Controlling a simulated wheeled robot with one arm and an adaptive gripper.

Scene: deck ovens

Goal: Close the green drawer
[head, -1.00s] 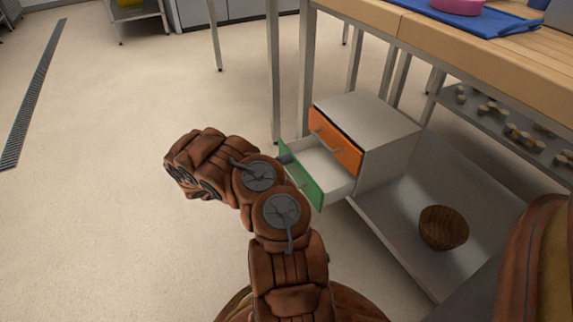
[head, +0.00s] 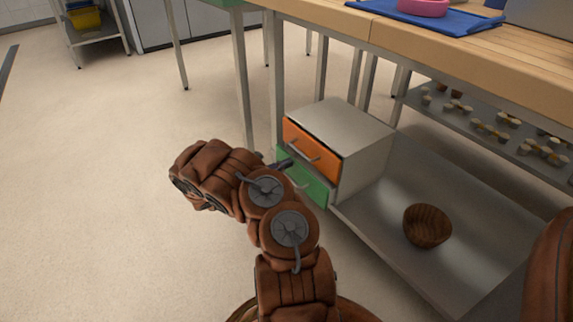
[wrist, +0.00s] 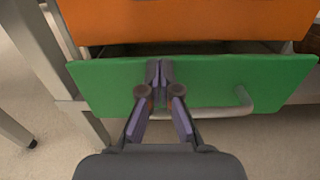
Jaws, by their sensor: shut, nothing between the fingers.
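The green drawer (head: 314,188) is the lower drawer of a small grey cabinet (head: 345,122) on the metal shelf. Its front now stands close to the cabinet, and its inside is hidden in the head view. In the wrist view, the green front (wrist: 235,78) has a narrow dark gap above it, so I cannot tell if it is fully shut. My gripper (wrist: 160,66) is shut and empty. Its fingertips are at the green front, left of the middle of the handle (wrist: 222,110); contact looks likely. In the head view, my gripper (head: 284,165) is partly hidden by my arm.
The orange drawer (head: 311,150) sits directly above the green one. A wooden bowl (head: 427,226) stands on the lower shelf (head: 375,245) to the right. Table legs (head: 243,85) stand behind the cabinet. The floor on the left is clear.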

